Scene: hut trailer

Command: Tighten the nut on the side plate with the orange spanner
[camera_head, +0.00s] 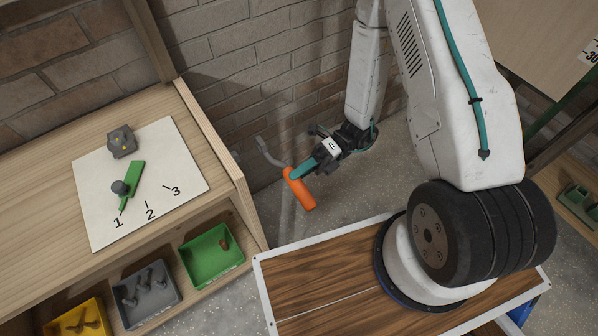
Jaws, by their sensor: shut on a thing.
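The orange spanner (299,188) has an orange handle and a grey open-looking head that points up and left towards the brick wall. My gripper (303,171) is shut on its handle and holds it in the air, right of the wooden bench. A small grey piece (235,156) shows at the bench's right side panel (215,140); it may be the nut, but it is too small to tell. The spanner head is apart from it in the picture, a little to its right.
On the bench (45,208), a white card (180,150) marked 1, 2, 3 bears a green lever (133,180) and a grey block (122,142). Below are yellow, grey (135,316) and green (190,262) bins. The brick wall (270,60) stands behind; bare floor lies below the spanner.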

